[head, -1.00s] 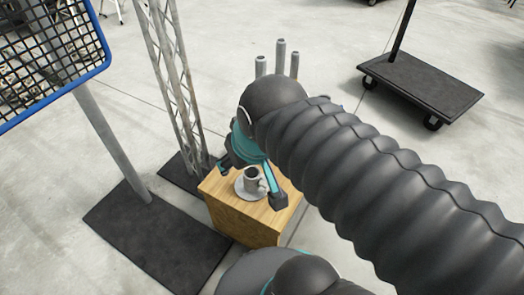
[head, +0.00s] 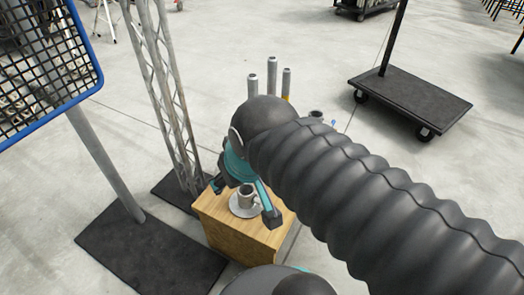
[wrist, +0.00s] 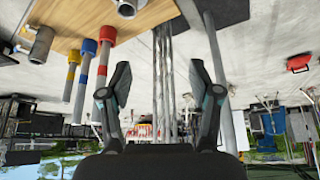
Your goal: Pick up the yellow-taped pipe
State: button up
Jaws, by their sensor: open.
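The yellow-taped pipe (head: 287,80) is the right one of three upright grey pipes in the head view, its yellow band just showing above my arm. My arm hides the pipes' lower parts in the head view.
A lattice post (head: 165,90) rises left of the table (head: 240,238). A black flat cart (head: 410,100) stands back right.

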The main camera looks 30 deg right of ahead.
aim_at(286, 79)
jog(key=k, duration=1)
jog(key=u, duration=1.1)
jog(key=i, duration=0.85)
jog(key=z, duration=1.9)
jog(key=i, duration=0.5)
jog(key=z, duration=0.05)
